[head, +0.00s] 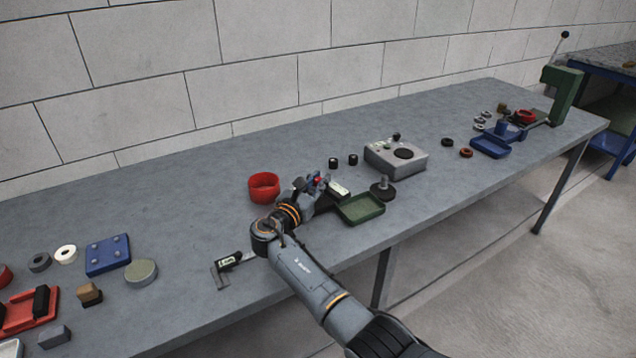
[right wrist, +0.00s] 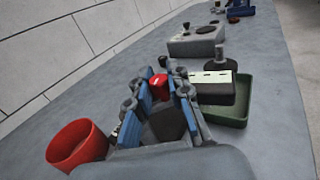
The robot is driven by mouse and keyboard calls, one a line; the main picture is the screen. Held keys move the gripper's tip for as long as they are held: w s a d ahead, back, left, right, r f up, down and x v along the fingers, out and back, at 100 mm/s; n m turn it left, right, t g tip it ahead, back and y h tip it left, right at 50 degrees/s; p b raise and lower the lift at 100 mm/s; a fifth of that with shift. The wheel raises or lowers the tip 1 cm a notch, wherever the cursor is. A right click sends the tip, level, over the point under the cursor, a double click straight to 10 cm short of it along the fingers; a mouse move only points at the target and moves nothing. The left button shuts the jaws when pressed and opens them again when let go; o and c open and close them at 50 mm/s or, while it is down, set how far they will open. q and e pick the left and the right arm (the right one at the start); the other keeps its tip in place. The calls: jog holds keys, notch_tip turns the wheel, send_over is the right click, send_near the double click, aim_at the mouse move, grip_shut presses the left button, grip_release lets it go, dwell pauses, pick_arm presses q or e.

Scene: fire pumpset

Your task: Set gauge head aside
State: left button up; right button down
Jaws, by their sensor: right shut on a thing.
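My right gripper (head: 313,183) is over the table's middle, its blue-padded fingers closed around a small dark block with a red part (right wrist: 159,84), which I take to be the gauge head. The fingers hide much of it. In the right wrist view it sits between the fingertips (right wrist: 160,100). Just right of the fingers is a dark block with a white top (right wrist: 210,77), which also shows in the head view (head: 340,189); I cannot tell whether it touches them. A green tray (head: 361,208) is right beside that block. My left gripper is not in view.
A red cup (head: 264,187) stands close left of the gripper. A grey box (head: 395,158), a dark disc with a stem (head: 383,190) and two small black cylinders are to the right. A caliper (head: 232,262) lies near the front edge. The table behind the red cup is clear.

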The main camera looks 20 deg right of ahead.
jog(key=c, duration=1.2)
grip_release()
jog(key=v, duration=0.7)
jog(key=shift+s+a, duration=0.25)
